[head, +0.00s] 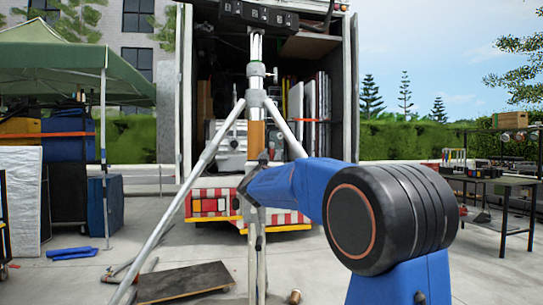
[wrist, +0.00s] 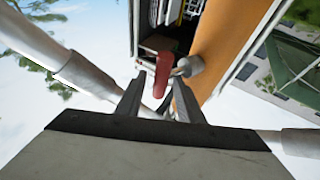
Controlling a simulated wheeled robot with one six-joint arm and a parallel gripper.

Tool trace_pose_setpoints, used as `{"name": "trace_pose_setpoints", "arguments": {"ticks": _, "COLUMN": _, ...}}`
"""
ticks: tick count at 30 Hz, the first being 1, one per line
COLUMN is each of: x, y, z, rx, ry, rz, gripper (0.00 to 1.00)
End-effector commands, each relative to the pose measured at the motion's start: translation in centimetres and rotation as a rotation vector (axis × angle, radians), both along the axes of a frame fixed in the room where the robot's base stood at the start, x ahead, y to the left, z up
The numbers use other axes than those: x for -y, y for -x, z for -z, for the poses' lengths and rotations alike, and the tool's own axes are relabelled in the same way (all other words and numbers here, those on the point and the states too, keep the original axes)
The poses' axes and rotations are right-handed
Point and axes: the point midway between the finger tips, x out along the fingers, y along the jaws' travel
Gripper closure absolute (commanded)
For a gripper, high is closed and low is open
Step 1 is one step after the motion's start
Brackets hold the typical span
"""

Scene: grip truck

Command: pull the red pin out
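The red pin (wrist: 163,75) shows in the wrist view as a short red handle beside a grey round fitting (wrist: 190,66). My gripper (wrist: 159,84) has its two dark fingers apart, with the red handle between their tips. Small gaps seem to show on both sides of it, and I see no clear grip. In the head view a silver tripod stand (head: 254,98) stands upright before the truck (head: 187,90). My blue arm reaches to its column. The pin cannot be made out there, and my fingers are not clearly visible.
The stand's legs spread around my arm, and pale tubes cross both sides of the wrist view. A dark board (head: 185,282) lies on the ground at left. A green canopy (head: 50,70) stands at left, and a work table (head: 500,185) at right.

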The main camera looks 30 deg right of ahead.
Motion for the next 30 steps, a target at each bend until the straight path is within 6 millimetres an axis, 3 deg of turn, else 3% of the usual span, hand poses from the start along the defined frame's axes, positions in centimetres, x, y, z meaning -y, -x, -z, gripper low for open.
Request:
{"name": "trace_pose_setpoints", "arguments": {"ticks": 8, "x": 0.1, "y": -0.1, "z": -0.1, "rx": 0.0, "ry": 0.0, "rz": 0.0, "gripper": 0.66}}
{"name": "trace_pose_setpoints", "arguments": {"ticks": 12, "x": 0.1, "y": -0.1, "z": 0.0, "rx": 0.0, "ry": 0.0, "rz": 0.0, "gripper": 0.99}}
{"name": "trace_pose_setpoints", "arguments": {"ticks": 20, "x": 0.1, "y": 0.3, "z": -0.1, "rx": 0.0, "ry": 0.0, "rz": 0.0, "gripper": 1.0}}
{"name": "trace_pose_setpoints", "arguments": {"ticks": 30, "x": 1.0, "y": 4.4, "z": -0.1, "rx": 0.0, "ry": 0.0, "rz": 0.001, "gripper": 1.0}}
